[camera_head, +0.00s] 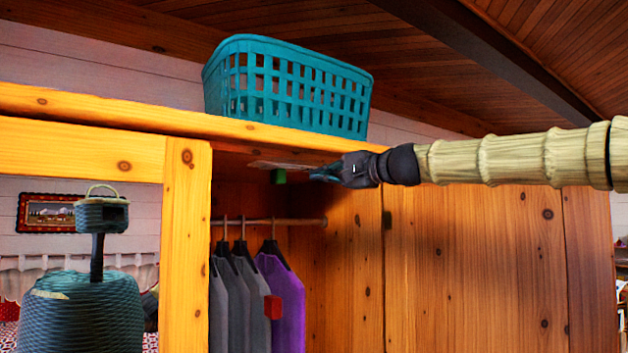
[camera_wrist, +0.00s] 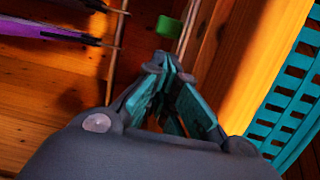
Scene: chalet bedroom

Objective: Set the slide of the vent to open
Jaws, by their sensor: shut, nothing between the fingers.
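The vent (camera_head: 295,165) shows as a thin pale strip on the underside of the wardrobe's top. A small green block (camera_head: 278,176), which looks like its slide knob, hangs below its left part; the block also shows in the wrist view (camera_wrist: 168,28). Lettering and the slide's position cannot be read. My gripper (camera_head: 314,175) is shut and empty, just right of the green block at about its height in the head view. In the wrist view my fingertips (camera_wrist: 163,62) point toward the block, with a visible gap between them.
A teal basket (camera_head: 285,85) stands on the wardrobe top (camera_head: 120,112). Grey and purple garments (camera_head: 283,300) hang from a rail (camera_head: 300,221) below. A red block (camera_head: 272,307) shows in front of them. The wardrobe's front post (camera_head: 186,250) is left of the opening; a wooden panel (camera_head: 470,265) is right.

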